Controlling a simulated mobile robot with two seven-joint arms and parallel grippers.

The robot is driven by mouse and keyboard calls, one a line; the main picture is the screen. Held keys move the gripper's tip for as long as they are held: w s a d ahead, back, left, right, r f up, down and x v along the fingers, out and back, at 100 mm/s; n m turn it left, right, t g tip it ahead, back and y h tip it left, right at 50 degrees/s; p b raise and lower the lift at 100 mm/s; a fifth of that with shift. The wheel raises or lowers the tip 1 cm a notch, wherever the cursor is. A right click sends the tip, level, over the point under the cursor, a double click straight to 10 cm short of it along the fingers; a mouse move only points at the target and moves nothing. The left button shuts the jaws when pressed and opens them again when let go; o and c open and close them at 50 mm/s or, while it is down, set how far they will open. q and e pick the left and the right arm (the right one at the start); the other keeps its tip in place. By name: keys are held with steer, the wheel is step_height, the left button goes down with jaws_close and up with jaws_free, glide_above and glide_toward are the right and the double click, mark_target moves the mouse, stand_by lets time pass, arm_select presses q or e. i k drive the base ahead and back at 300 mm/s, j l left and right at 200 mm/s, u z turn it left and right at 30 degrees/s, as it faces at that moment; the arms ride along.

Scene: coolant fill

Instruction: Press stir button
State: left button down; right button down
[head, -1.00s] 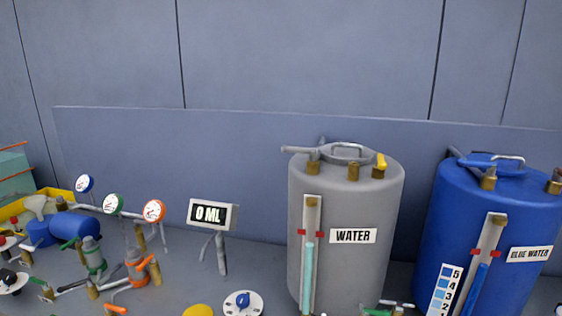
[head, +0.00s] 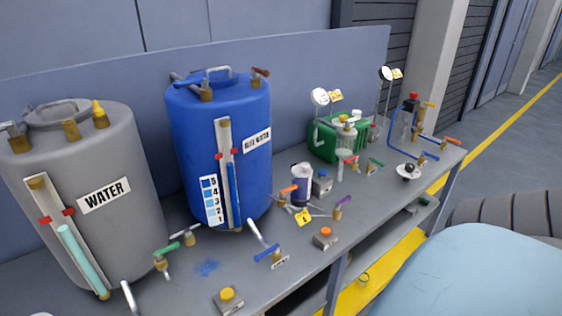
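Small grey boxes with buttons stand along the front of the bench. One has a yellow button (head: 227,293) near the bottom of the view. Another has an orange button (head: 325,232) further right, near the front edge. A grey box with a blue top (head: 322,180) stands beside a white and dark cylindrical vessel (head: 302,184). I cannot read a stir label on any of them, so I cannot tell which is the stir button. Neither of my grippers is in view.
A grey water tank (head: 125,150) and a blue tank (head: 190,125) stand on the bench (head: 290,265). A green unit (head: 325,142) with gauges and a pipe frame stand further right. Coloured valve handles, including a blue one (head: 267,252), rise between them.

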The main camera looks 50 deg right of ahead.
mark_target(325, 231)
steer(key=z, duration=1.4)
